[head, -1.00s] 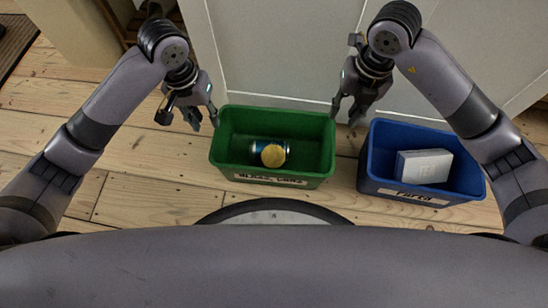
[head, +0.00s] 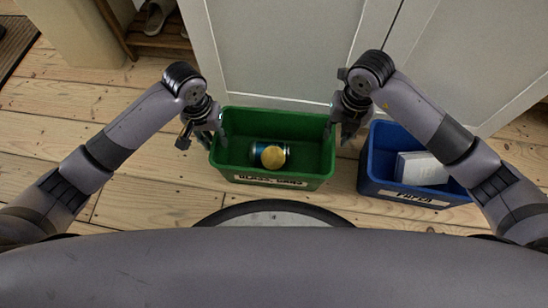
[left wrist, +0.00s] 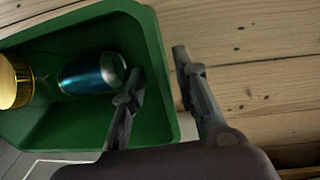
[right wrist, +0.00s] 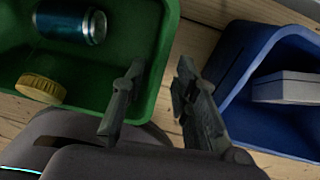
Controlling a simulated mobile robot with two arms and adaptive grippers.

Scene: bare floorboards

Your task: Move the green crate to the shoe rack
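The green crate (head: 272,181) stands on the floor in front of the white cabinet, with a blue can (head: 284,148) and a yellow-lidded jar (head: 272,157) in it. My left gripper (head: 214,137) is at its left wall. In the left wrist view the fingers (left wrist: 160,75) are open, one inside the crate and one outside. My right gripper (head: 334,130) is at its right wall. In the right wrist view its fingers (right wrist: 160,85) are open, also on either side of the wall. The shoe rack (head: 150,38) shows partly at the top left, with shoes on it.
A blue crate (head: 412,198) with a white box (head: 422,168) stands close to the right of the green one. The white cabinet (head: 290,50) is right behind both crates. The floorboards at the left are clear. A dark mat (head: 14,42) lies at the far left.

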